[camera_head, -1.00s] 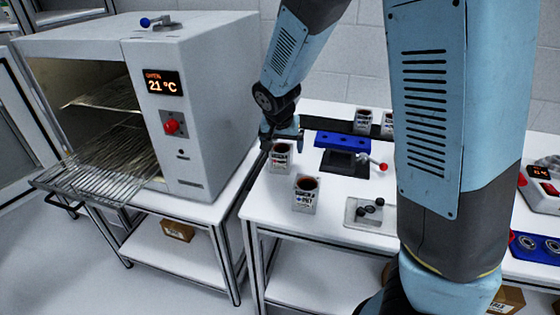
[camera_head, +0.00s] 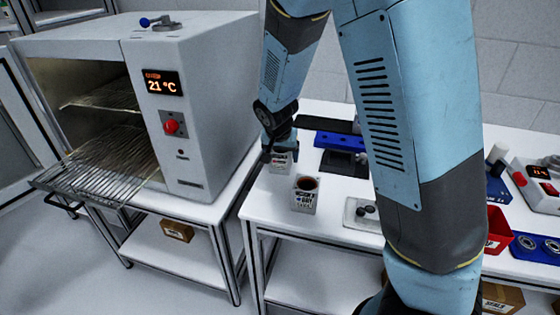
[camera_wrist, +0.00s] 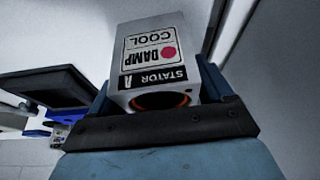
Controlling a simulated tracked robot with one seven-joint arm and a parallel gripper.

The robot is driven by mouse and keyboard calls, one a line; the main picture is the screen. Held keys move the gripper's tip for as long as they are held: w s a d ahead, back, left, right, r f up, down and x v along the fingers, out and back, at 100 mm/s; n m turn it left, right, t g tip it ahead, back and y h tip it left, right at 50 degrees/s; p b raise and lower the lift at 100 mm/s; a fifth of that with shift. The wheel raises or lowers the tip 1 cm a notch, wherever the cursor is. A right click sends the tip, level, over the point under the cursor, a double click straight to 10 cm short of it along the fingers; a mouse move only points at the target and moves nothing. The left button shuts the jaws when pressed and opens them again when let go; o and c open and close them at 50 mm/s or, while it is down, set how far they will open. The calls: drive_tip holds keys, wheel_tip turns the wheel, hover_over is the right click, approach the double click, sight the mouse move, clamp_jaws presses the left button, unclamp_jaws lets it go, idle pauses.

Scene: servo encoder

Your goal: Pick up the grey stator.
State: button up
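A grey stator (camera_head: 280,163) stands near the back left of the white bench, partly hidden by my gripper (camera_head: 281,147). In the wrist view this grey box (camera_wrist: 160,45) is labelled "STATOR A", "DAMP", "COOL" and appears upside down. Its round copper-edged bore faces my gripper's palm. My gripper (camera_wrist: 158,88) has one blue finger on each side of the stator, very close to its walls. I cannot tell whether the fingers press on it. A second grey stator (camera_head: 305,198) with a dark brown bore stands apart, in front and to the right.
An oven (camera_head: 200,100) reading 21 °C stands left, its wire rack (camera_head: 105,165) pulled out. A blue block (camera_head: 338,140), a black fixture (camera_head: 342,163) and a plate with black parts (camera_head: 360,212) lie on the bench. A red bin (camera_head: 497,230) is right.

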drive_tip(key=c, duration=1.2)
